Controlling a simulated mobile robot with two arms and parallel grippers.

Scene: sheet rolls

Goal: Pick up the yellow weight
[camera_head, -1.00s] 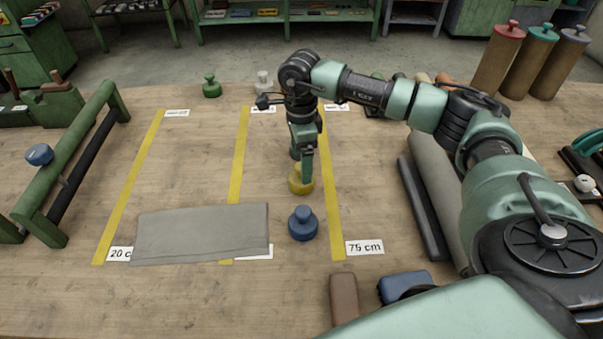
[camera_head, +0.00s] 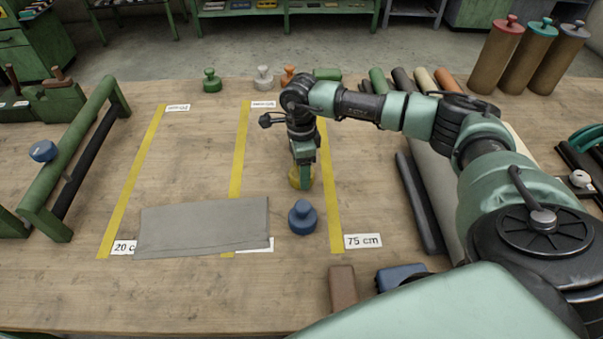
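The yellow weight (camera_head: 294,180) stands on the wooden table between the middle and right yellow tape strips, behind the blue weight (camera_head: 303,217). My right gripper (camera_head: 302,176) points down at the yellow weight. Its fingers hide the weight's knob and most of its upper part. Whether the fingers are closed on the knob cannot be told. The weight's base seems to rest on the table. My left gripper is not in view.
A grey sheet (camera_head: 200,228) lies flat at left of the blue weight. Green (camera_head: 212,81), white (camera_head: 264,79) and orange (camera_head: 288,75) weights stand at the back edge. A brown block (camera_head: 342,289) lies in front; dark rolls (camera_head: 420,203) lie at right.

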